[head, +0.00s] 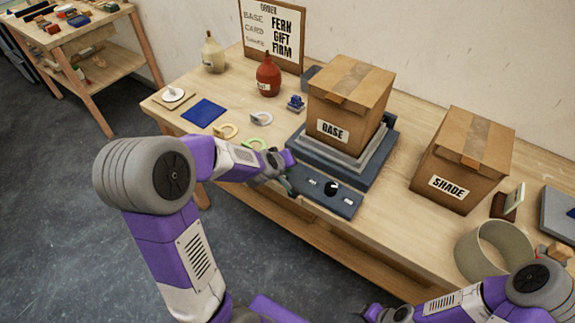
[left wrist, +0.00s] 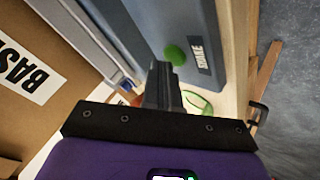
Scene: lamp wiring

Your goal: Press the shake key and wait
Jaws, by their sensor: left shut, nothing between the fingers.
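The shake key is a round green button (left wrist: 175,53) beside a SHAKE label (left wrist: 203,55) on a blue-grey panel, seen in the left wrist view. In the head view the control panel (head: 346,207) has a black knob and small white labels; my left gripper hides the key there. My left gripper (head: 288,163) is shut and empty at the panel's left end. In the left wrist view its fingertips (left wrist: 160,66) are right by the green key; I cannot tell whether they touch it. My right gripper (head: 372,313) is at the bottom edge, its jaws unclear.
A BASE box (head: 345,100) sits on the stepped grey platform (head: 375,165) behind the panel. A SHADE box (head: 463,160), a beige ring (head: 468,262), a red bottle (head: 268,76), a cream bottle (head: 213,55) and an order board (head: 270,32) stand on the bench.

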